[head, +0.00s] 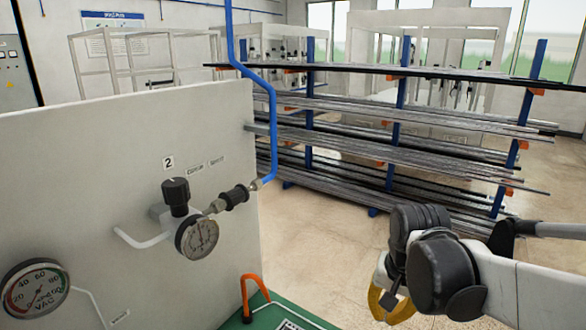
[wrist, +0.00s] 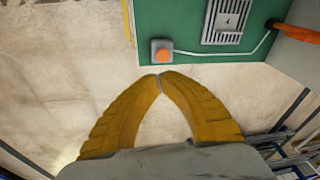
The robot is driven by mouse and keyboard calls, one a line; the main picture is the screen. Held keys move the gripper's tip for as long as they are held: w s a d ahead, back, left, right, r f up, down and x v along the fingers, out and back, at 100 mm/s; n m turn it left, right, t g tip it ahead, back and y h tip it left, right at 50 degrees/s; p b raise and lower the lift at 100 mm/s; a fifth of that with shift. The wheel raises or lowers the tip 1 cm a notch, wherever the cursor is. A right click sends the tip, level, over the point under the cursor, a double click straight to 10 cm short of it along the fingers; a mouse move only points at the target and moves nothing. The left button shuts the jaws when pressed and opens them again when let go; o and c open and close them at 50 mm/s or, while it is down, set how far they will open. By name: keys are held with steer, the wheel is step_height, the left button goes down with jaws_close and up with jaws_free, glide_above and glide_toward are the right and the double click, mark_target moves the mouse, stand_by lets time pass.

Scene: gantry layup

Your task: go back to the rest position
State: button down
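My gripper (wrist: 159,80) shows in the wrist view as two yellow fingers whose tips meet, with nothing between them. Below the tips is bare floor beside a green surface. In the head view my gripper (head: 388,308) is at the lower right, with its yellow fingers partly hidden behind my dark wrist joint. It is apart from the panel and the rack.
A pale panel (head: 90,150) with gauges, a valve and a blue pipe (head: 272,120) stands at left. A green surface (wrist: 185,20) bears a grey box with an orange button (wrist: 166,56). A rack of long bars (head: 400,150) stands behind. Floor (head: 310,240) between is clear.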

steer(key=s+r+n+t+b, duration=0.1)
steer(key=s+n+t+b, duration=0.1)
steer(key=s+n+t, duration=0.3)
steer(key=shift+s+a, duration=0.45)
steer(key=shift+s, duration=1.8)
